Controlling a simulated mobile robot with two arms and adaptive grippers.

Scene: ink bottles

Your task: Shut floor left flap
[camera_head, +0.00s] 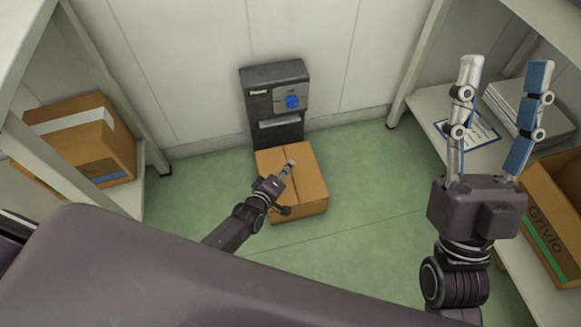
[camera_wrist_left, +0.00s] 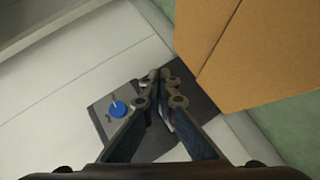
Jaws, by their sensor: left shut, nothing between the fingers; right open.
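A brown cardboard box (camera_head: 309,185) stands on the green floor in front of a dark wall unit. Its top looks closed, with a seam between the flaps running away from me. My left gripper (camera_head: 290,165) is shut and empty over the top of the box; I cannot tell if it touches. The box (camera_wrist_left: 245,60) also shows at the upper right of the left wrist view, beside the shut left fingers (camera_wrist_left: 155,76). The left arm hides part of the box's left side. My right gripper (camera_head: 504,62) is open and empty, raised at the right.
The dark unit (camera_head: 272,75) with a blue knob is at the back wall. A box (camera_head: 85,140) sits on the left shelf. On the right shelf are a paper (camera_head: 480,134), a white stack (camera_head: 510,100) and an open box (camera_head: 550,225). Green floor (camera_head: 355,155) is clear right of the floor box.

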